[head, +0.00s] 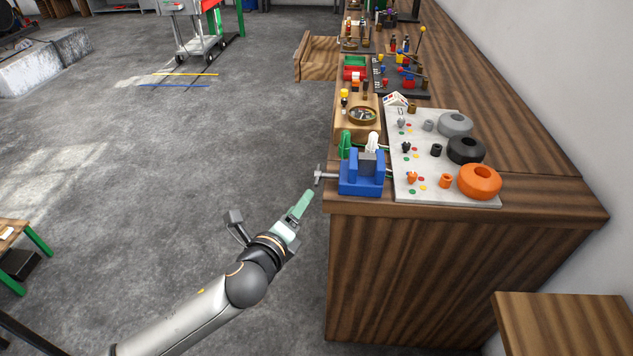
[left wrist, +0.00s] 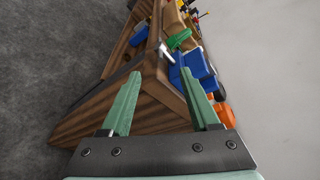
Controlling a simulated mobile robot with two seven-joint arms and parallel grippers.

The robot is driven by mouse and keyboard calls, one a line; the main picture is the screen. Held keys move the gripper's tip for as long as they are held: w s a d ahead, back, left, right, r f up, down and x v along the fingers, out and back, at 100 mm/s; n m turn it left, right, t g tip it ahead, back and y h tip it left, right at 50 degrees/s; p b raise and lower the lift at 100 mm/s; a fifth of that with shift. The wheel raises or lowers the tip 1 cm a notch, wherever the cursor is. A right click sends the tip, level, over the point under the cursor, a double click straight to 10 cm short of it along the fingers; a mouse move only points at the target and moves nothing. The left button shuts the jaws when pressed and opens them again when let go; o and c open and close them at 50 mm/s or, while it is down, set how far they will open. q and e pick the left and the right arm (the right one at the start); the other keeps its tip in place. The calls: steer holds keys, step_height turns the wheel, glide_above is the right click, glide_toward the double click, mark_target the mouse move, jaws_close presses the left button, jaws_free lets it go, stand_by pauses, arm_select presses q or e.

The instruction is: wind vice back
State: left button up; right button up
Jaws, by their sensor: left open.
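A blue vice (head: 361,173) stands at the near left corner of the wooden workbench. Its grey screw and handle (head: 319,175) stick out to the left, past the bench edge. In the left wrist view the vice (left wrist: 198,68) and its pale handle (left wrist: 166,53) lie beyond the fingers. My left gripper (head: 306,200) is just left of the handle and a little below it, apart from it. In the left wrist view its two green fingers (left wrist: 163,110) are spread with nothing between them. My right gripper is not in view.
A grey board (head: 446,193) right of the vice holds orange, black and grey rings and small parts. A green figure (head: 345,143) and a white one (head: 372,141) stand just behind the vice. An open drawer (head: 316,57) juts out farther back.

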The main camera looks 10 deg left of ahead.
mark_target(317, 179)
arm_select(q)
steer(key=b+x, duration=0.1)
steer(key=x, duration=1.1)
steer(key=shift+d+b, duration=0.1)
steer(key=shift+b, duration=0.2)
steer(key=shift+f, duration=0.2)
jaws_close()
